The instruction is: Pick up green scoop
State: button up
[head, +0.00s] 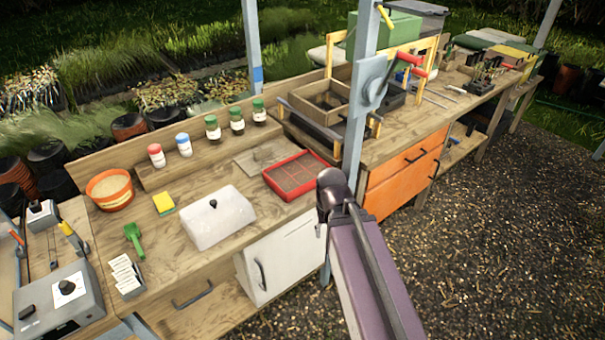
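The green scoop (133,238) lies on the wooden bench at the left. It is between the orange bowl behind it and the white label cards in front of it. My arm reaches up from the bottom right, and its dark end (334,190) is in front of the bench, well to the right of the scoop. The gripper's fingers cannot be made out, so I cannot tell whether it is open or shut.
A white lidded box (217,218) stands right of the scoop. A yellow sponge (163,203), an orange bowl (110,190) and a red tray (297,176) are also on the bench. A grey-blue post (360,100) rises near my arm. A grey device (62,300) stands left.

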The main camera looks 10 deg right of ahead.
aim_at(131, 231)
jog(key=u, duration=0.1)
jog(key=i, duration=0.95)
jog(key=z, duration=0.1)
